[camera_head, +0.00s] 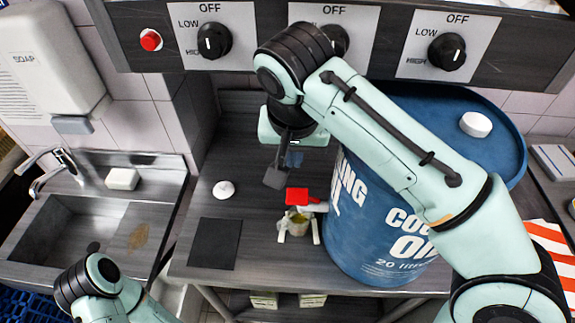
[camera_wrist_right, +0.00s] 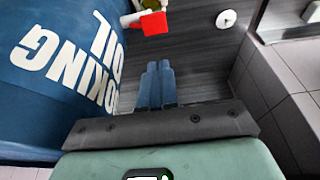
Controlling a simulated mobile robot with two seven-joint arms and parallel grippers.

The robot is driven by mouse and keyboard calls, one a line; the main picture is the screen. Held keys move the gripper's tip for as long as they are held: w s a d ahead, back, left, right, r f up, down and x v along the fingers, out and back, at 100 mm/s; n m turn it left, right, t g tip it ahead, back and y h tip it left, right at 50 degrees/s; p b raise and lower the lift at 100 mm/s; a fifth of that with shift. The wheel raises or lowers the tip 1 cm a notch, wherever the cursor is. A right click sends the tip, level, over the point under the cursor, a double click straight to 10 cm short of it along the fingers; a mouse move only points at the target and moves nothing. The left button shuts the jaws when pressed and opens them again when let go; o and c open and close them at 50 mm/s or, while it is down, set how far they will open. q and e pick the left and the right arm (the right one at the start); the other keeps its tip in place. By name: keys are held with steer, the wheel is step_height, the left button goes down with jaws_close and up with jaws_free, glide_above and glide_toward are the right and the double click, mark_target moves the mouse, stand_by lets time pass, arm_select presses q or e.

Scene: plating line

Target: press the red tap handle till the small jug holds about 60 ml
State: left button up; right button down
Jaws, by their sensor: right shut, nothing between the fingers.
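The red tap handle (camera_head: 297,196) sits on a white tap at the left side of the blue cooking oil drum (camera_head: 365,235). The small jug (camera_head: 299,227) stands below the tap between white supports and looks yellowish inside; its level is too small to read. My right gripper (camera_head: 293,160) is shut and empty, behind and above the handle in the head view. In the right wrist view its blue fingers (camera_wrist_right: 160,66) are together, and the red handle (camera_wrist_right: 154,23) is beyond their tips, apart from them. My left gripper is out of view.
A white round object (camera_head: 223,190) and a dark mat (camera_head: 215,244) lie on the counter left of the tap. A sink (camera_head: 60,235) is at the far left. A panel with black knobs (camera_head: 214,41) runs along the back. My right arm passes over the drum.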

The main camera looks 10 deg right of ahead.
mark_target(294, 194)
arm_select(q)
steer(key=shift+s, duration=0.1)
arm_select(e)
steer(key=shift+s, duration=0.25)
steer(key=b+x, duration=0.1)
steer(key=x, duration=0.5)
steer(key=b+x, duration=0.2)
steer(key=x, duration=0.5)
steer(key=shift+s+f, duration=0.15)
steer(key=shift+s, duration=0.1)
steer(key=shift+f, duration=0.35)
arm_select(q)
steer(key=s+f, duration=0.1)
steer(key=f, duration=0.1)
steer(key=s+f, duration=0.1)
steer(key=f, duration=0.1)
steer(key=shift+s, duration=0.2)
arm_select(e)
steer(key=shift+a, duration=0.1)
